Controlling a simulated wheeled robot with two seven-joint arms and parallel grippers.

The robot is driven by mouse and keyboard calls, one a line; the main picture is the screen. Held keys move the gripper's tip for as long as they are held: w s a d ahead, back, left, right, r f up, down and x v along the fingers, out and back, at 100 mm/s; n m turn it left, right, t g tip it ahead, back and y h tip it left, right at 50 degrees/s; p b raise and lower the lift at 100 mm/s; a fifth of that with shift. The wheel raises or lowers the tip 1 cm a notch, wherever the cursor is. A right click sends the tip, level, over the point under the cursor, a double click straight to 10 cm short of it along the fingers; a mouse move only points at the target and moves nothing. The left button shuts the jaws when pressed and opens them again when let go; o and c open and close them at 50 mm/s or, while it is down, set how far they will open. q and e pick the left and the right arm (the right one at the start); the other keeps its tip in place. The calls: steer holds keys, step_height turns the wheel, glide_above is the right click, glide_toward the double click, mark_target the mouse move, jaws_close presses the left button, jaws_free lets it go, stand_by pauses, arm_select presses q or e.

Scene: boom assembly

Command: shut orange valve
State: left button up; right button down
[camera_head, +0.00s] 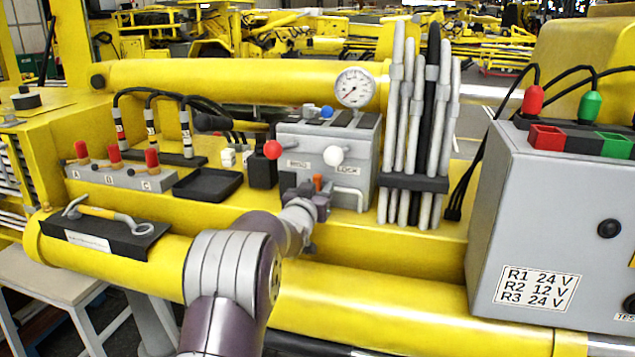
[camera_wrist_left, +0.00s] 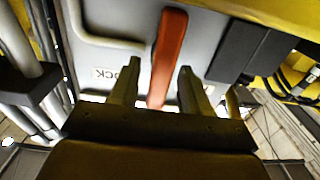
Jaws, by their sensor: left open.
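The orange valve (camera_head: 318,182) is a lever on the front face of the grey valve box (camera_head: 350,145), mostly hidden behind my left gripper in the head view. In the left wrist view its orange handle (camera_wrist_left: 168,50) runs lengthwise, its lower end showing between the fingers. My left gripper (camera_head: 312,190) is at the box front, close to the lever. In the left wrist view the gripper (camera_wrist_left: 158,72) is open, one finger on each side of the handle. I cannot tell whether a finger touches it. My right gripper is in neither view.
A grey bent pipe (camera_wrist_left: 100,28) on the box runs beside the lever. A rack of grey hoses (camera_head: 398,135) stands close on the right. A black tray (camera_head: 207,185) lies left. The large grey box (camera_head: 545,215) stands far right.

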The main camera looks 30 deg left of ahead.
arm_select(q)
steer(key=shift+w+f, duration=0.1)
steer(key=shift+w, duration=0.15)
jaws_close()
